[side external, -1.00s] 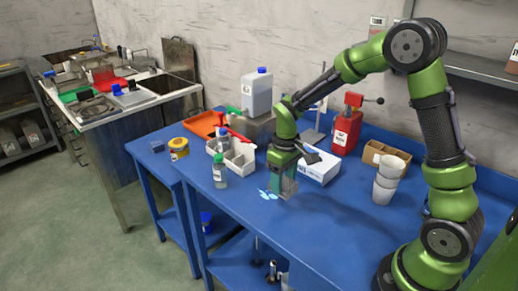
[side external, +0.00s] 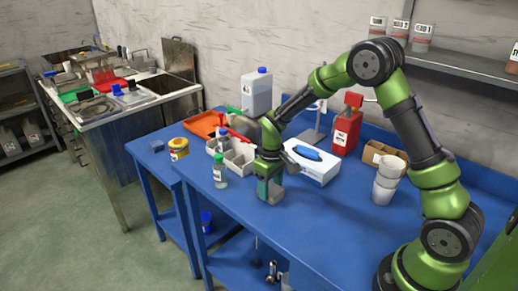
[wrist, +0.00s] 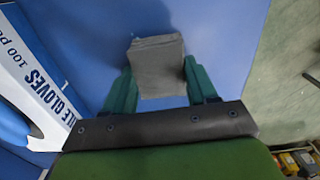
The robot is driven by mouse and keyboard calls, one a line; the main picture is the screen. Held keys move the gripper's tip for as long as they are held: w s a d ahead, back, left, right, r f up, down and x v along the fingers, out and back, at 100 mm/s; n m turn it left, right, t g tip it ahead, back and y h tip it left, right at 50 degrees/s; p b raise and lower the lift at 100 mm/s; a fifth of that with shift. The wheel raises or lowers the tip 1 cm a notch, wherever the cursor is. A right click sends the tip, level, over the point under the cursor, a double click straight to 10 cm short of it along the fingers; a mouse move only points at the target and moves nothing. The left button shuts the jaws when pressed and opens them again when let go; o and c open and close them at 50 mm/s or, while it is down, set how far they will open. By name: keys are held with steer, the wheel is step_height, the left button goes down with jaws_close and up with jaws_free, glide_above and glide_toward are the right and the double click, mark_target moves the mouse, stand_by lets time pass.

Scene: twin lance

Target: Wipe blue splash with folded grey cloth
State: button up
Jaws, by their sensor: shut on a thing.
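My gripper (side external: 270,188) is low over the blue table, near its front edge, pointing down. In the wrist view my gripper (wrist: 159,85) is shut on the folded grey cloth (wrist: 157,60), with one green finger on either side of it. The cloth is at or close to the table top; contact is not clear. No blue splash shows in either view now. The spot where it lay is behind or under my gripper and the cloth, so I cannot tell whether any of it is left there.
A glove box (side external: 316,165) stands right of my gripper and shows at the left of the wrist view. A green-capped bottle (side external: 220,172) and a white divided tray (side external: 238,158) are to the left. Stacked cups (side external: 386,182) stand farther right. The table's front edge is near.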

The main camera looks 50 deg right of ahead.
steer(key=shift+w, duration=2.75)
steer(key=shift+s, duration=4.9)
steer(key=shift+s+r, duration=0.15)
step_height(320, 180, up, 8)
